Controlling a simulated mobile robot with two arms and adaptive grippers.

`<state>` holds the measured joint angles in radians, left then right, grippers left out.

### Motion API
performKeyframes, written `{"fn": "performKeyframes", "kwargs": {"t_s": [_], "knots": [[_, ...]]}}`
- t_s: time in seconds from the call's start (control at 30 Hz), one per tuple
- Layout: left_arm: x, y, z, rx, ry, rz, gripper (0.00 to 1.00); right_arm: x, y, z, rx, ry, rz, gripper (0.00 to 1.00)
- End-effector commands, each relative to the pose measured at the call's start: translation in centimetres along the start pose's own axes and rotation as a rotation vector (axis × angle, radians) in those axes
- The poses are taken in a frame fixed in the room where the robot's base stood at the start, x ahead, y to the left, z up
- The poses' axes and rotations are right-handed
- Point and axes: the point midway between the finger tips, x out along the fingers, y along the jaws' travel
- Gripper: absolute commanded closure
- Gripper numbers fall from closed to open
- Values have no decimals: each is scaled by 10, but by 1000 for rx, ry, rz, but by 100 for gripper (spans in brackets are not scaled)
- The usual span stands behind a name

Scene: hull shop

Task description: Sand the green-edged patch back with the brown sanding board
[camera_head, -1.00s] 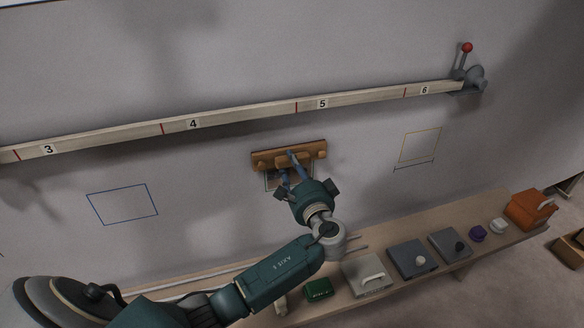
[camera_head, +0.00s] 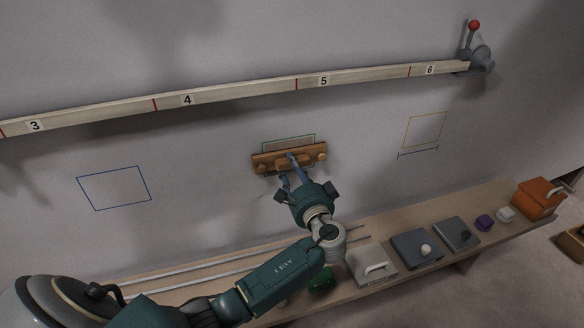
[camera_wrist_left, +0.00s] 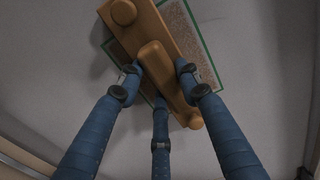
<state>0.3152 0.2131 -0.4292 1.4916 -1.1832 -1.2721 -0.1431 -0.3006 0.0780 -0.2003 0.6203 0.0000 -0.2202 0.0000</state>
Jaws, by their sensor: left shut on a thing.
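The brown sanding board (camera_head: 264,161) is held flat against or very near the grey hull wall; whether it touches I cannot tell. My left gripper (camera_head: 291,169) is shut on the board's middle handle, and in the left wrist view its blue fingers close around the handle of the board (camera_wrist_left: 131,38). The green-edged patch (camera_head: 290,142) lies behind the board. Its top strip shows above the board in the head view; in the wrist view its speckled brownish surface (camera_wrist_left: 182,28) shows past both sides of the board. The rest is hidden. My right gripper is not in view.
A wooden batten (camera_head: 230,93) with numbered marks runs above the patch to a red-knobbed lever (camera_head: 474,25). Blue (camera_head: 115,188) and yellow (camera_head: 424,130) outlines flank it. Below, a bench (camera_head: 350,295) holds several blocks and an orange box (camera_head: 538,198).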

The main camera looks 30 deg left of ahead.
Motion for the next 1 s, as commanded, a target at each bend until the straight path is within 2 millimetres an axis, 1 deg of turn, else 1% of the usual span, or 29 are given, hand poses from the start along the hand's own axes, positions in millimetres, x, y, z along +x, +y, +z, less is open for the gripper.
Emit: {"fn": "performKeyframes", "kwargs": {"t_s": [0.17,0.33,0.4,0.47,0.67,0.73,0.77,0.83,0.87,1.0], "knots": [[1,5,0,-1,-1,-1,89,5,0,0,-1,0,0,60],[1,21,1,-1,-2,0,89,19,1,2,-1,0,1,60],[1,28,1,-1,-2,0,89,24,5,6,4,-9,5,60],[1,32,1,-1,-2,0,89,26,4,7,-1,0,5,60],[1,37,1,-1,-3,0,89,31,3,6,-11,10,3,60],[1,42,1,-1,-4,0,89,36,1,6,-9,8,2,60],[1,45,1,0,-4,0,89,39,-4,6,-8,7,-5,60],[1,52,0,0,-4,0,89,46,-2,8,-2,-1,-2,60],[1,54,0,0,-3,0,89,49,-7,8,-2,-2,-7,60],[1,66,-1,-1,-3,-1,89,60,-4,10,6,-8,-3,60]]}}
